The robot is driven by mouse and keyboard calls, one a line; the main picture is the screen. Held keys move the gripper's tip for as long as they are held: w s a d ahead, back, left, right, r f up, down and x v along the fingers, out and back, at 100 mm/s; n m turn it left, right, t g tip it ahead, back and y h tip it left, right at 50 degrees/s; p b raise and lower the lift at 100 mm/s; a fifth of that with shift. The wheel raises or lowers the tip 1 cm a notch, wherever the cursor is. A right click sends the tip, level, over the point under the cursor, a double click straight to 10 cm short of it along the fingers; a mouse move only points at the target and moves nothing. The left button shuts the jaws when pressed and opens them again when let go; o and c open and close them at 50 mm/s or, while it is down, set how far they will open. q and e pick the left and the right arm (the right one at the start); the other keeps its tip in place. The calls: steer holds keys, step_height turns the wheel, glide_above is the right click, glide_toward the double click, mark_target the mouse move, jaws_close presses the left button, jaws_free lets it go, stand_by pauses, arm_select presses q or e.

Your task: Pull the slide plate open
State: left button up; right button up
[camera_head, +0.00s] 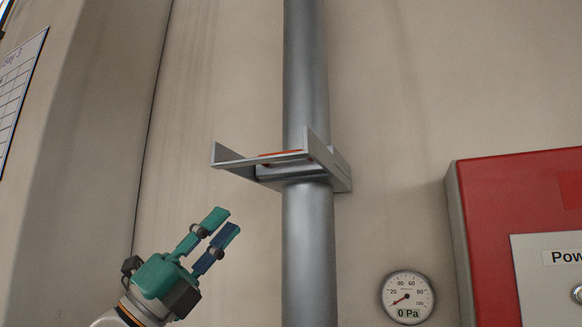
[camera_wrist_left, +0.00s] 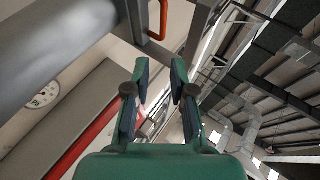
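A grey metal slide gate housing (camera_head: 330,176) sits around the vertical pipe (camera_head: 307,245). A flat grey frame with upturned ends (camera_head: 234,162) sticks out from it to the left. An orange handle (camera_head: 281,154) shows partly behind the frame's edge; the slide plate itself is hard to make out. In the left wrist view the orange handle (camera_wrist_left: 163,22) is at the top, beyond the fingertips. My left gripper (camera_head: 227,224) is below and left of the frame, apart from it. Its teal fingers (camera_wrist_left: 160,66) are spread with nothing between them. My right gripper is in neither view.
A round gauge (camera_head: 407,297) reading 0 Pa is on the wall right of the pipe. A red and grey cabinet (camera_head: 470,250) stands at the right. A wall chart (camera_head: 18,90) hangs at the far left. The space between gripper and frame looks clear.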

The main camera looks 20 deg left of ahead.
mark_target(283, 158)
arm_select(q)
steer(key=p+x, duration=1.1)
steer(key=x, duration=0.6)
steer(key=shift+s+r, duration=0.1)
steer(key=shift+s, duration=0.05)
jaws_close()
